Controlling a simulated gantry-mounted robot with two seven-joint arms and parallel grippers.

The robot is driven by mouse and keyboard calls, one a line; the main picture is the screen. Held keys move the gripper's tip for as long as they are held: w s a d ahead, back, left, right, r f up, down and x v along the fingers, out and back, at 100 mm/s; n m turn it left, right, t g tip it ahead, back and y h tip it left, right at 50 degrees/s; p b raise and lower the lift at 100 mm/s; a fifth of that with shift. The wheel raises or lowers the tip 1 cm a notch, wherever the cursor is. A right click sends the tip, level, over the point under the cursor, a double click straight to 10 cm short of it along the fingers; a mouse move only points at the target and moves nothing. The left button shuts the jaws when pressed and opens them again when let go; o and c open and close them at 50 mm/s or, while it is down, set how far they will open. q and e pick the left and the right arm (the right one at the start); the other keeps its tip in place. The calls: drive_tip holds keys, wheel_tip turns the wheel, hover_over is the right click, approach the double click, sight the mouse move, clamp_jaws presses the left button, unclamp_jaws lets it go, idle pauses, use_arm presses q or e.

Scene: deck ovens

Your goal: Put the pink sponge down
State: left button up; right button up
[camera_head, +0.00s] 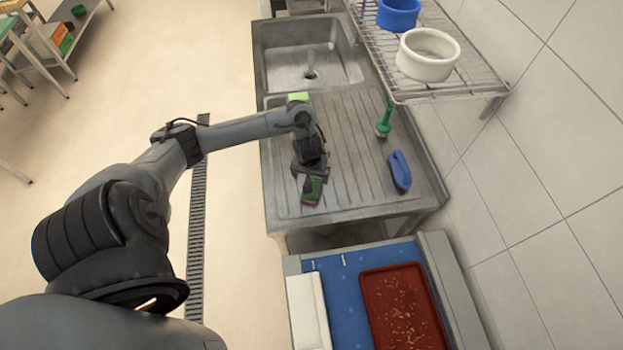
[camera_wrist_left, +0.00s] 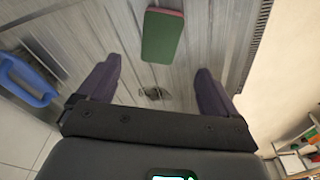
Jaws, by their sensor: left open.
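A sponge with a green top and a pinkish-red edge (camera_head: 312,190) lies on the ribbed metal drainboard (camera_head: 350,185), near its front end. It also shows in the left wrist view (camera_wrist_left: 162,35), flat on the ribs just beyond the fingertips. My left gripper (camera_head: 311,172) is over the drainboard, close to the sponge. In the left wrist view its two dark fingers (camera_wrist_left: 158,70) are spread apart with nothing between them. The gripper hides part of the sponge in the head view. My right gripper does not show.
A sink basin (camera_head: 280,50) is behind the drainboard. A light green block (camera_head: 298,98), a green brush (camera_head: 384,125) and a blue-handled brush (camera_head: 399,170) lie around. A wire shelf (camera_head: 395,75) with pots overhangs at right. A red tray (camera_head: 372,310) is in front.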

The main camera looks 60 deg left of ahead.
use_arm(q)
drive_tip(key=d+m+t+h, duration=0.3)
drive_tip(key=d+m, duration=0.5)
drive_tip(key=d, duration=1.4)
drive_tip(key=s+d+r+m, duration=0.1)
drive_tip(key=s+r, duration=0.2)
drive_tip(key=s, duration=0.3)
drive_tip(key=s+d+r+m+y, duration=0.1)
drive_tip(key=s+r+m, duration=0.1)
drive_tip(key=s+r, duration=0.2)
drive_tip(key=shift+s+d+r+m+g, duration=0.15)
drive_tip(key=shift+s+d+m+g, duration=0.2)
drive_tip(key=shift+s, duration=0.75)
wheel_tip(320, 180, up, 8)
drive_tip(key=p, duration=0.7)
drive_tip(key=shift+p, duration=0.4)
drive_tip(key=shift+f, duration=0.3)
